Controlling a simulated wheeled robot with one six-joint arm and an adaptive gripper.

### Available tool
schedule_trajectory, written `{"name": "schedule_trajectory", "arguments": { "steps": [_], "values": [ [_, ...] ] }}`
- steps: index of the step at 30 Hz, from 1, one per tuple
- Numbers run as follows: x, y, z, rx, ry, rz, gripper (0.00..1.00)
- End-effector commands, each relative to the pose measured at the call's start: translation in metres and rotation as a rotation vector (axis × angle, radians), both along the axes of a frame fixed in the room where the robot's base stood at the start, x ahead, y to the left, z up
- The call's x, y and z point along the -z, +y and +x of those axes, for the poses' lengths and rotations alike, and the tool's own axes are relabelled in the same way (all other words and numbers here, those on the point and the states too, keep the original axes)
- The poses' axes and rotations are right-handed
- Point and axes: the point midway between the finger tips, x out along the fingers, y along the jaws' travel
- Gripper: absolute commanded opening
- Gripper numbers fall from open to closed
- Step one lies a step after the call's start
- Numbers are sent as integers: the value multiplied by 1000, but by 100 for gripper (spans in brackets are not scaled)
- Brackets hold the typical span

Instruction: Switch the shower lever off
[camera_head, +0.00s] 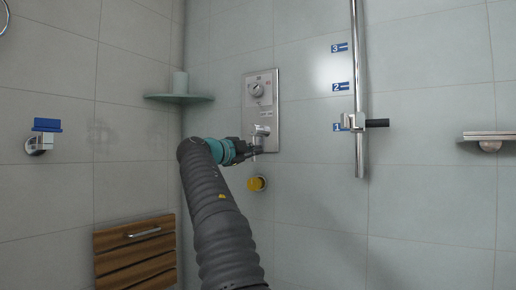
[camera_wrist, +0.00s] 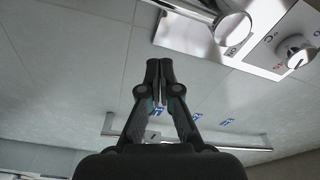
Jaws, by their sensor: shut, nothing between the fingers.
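The shower control panel (camera_head: 274,112) is a metal plate on the tiled back wall, with a round dial (camera_head: 257,90) near its top. The shower lever (camera_head: 262,130) is a chrome fitting on the lower part of the panel. In the wrist view the lever (camera_wrist: 234,27) shows as a round chrome end with a bar running to the upper left, and the dial (camera_wrist: 295,50) is to its right. My gripper (camera_head: 257,150) is at the panel's lower left, close beneath the lever. In the wrist view my gripper (camera_wrist: 159,66) is shut and empty, with a visible gap to the lever.
A vertical rail (camera_head: 359,80) with a black-handled holder (camera_head: 375,123) stands right of the panel. A corner shelf (camera_head: 178,98) is left. A yellow round fitting (camera_head: 257,184) is below the panel. A wooden folding seat (camera_head: 135,255) is at lower left.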

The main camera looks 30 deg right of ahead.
Motion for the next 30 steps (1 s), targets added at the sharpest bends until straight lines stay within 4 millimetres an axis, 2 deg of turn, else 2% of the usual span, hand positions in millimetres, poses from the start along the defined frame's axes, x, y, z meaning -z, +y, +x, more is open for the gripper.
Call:
{"name": "schedule_trajectory", "arguments": {
  "steps": [6,10,30],
  "values": [
    [1,24,-8,-5,-1,-2,0],
    [1,32,-12,-4,0,-2,0],
    [1,35,-13,-3,25,-11,0]
  ]
}}
